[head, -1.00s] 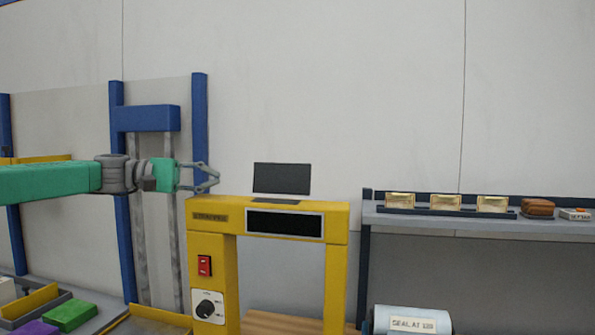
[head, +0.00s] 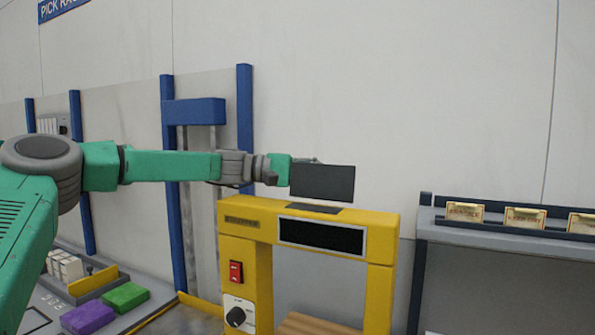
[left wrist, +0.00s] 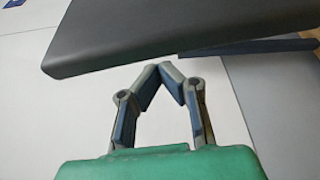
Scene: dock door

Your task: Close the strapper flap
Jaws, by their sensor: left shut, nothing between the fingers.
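The strapper (head: 240,224) is a yellow arch-shaped machine with a dark window in its front. Its flap (head: 322,183) is a dark grey panel standing open and upright above the top of the machine. My left gripper (left wrist: 172,68) is shut and empty, its fingertips together. In the head view, the gripper is mostly hidden behind the flap's upper left part. In the left wrist view, the flap (left wrist: 170,35) spans the top, just beyond the fingertips; I cannot tell whether they touch. My right gripper is not in view.
A red switch (head: 236,272) and a dial (head: 237,315) are on the strapper's left post. A grey shelf (head: 500,238) with several gold packs stands to the right. Blue posts (head: 245,130) stand behind my left arm. Green (head: 126,296) and purple (head: 88,317) blocks lie lower left.

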